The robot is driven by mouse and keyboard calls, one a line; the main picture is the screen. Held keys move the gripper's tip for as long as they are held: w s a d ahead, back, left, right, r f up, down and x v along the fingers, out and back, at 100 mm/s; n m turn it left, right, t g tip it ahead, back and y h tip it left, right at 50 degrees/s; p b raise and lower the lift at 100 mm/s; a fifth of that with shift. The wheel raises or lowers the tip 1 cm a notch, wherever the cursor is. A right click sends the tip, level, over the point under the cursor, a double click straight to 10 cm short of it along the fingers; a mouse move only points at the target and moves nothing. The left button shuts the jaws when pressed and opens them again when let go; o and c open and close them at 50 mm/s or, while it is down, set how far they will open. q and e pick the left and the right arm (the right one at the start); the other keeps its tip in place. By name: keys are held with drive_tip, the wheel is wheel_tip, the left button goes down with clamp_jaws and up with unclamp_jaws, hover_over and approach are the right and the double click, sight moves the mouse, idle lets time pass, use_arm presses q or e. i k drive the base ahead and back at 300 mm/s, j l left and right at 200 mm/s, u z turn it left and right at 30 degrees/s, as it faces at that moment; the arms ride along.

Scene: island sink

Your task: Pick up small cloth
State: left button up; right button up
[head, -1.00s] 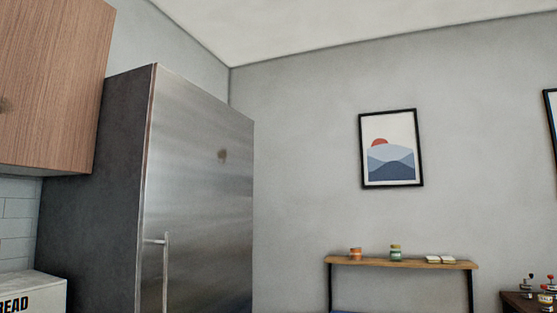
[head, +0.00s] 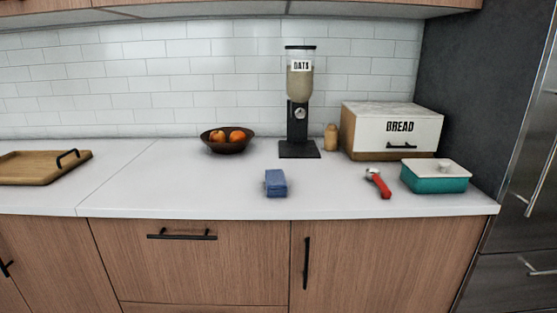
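In the head view, a small folded blue cloth (head: 275,183) lies on the white countertop (head: 180,195), near its front edge and a little left of the oats dispenser's base. Nothing touches it and its top is clear. Neither of my grippers shows in the head view.
Behind the cloth stand an oats dispenser (head: 299,115) and a bowl of oranges (head: 227,142). To the right are a red-handled tool (head: 378,184), a teal lidded dish (head: 435,178) and a bread box (head: 390,131). A wooden tray (head: 40,168) lies far left. The counter around the cloth is free.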

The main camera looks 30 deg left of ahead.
sight(276, 183)
drive_tip(key=u, duration=1.1)
